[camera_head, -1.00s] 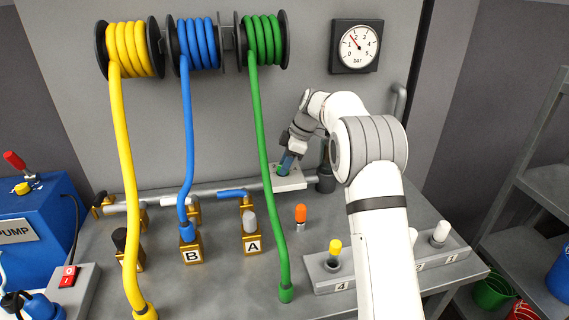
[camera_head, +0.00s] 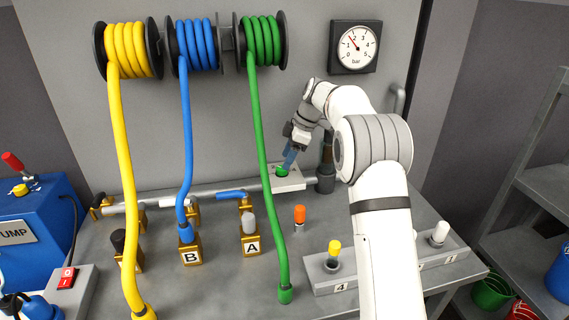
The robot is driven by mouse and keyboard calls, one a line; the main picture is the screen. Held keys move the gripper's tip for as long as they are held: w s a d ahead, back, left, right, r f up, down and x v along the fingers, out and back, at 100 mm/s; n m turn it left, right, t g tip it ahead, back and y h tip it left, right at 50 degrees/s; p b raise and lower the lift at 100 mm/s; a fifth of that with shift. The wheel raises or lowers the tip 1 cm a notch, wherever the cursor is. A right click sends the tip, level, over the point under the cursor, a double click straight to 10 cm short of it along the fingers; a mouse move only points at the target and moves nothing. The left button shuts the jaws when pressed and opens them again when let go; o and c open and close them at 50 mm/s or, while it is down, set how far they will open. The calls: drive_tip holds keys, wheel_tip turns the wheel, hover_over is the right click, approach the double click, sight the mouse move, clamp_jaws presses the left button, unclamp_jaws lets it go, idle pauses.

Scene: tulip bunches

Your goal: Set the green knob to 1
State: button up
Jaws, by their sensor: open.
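The green knob (camera_head: 282,171) sits on a small pale plate (camera_head: 288,184) at the back of the bench, by the grey pipe. Its pointer and any scale marks are too small to read. My gripper (camera_head: 288,163) is just above the knob, tilted down toward it from the upper right. Its bluish fingers are open and hold nothing. They seem clear of the knob, though the gap is small.
The green hose (camera_head: 262,160) hangs just left of the plate. An orange-topped peg (camera_head: 300,214) stands in front. A numbered rack (camera_head: 345,272) lies front right, partly behind my arm. A pressure gauge (camera_head: 355,47) hangs on the wall, its needle between 1 and 2.

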drive_tip(key=shift+v, duration=2.25)
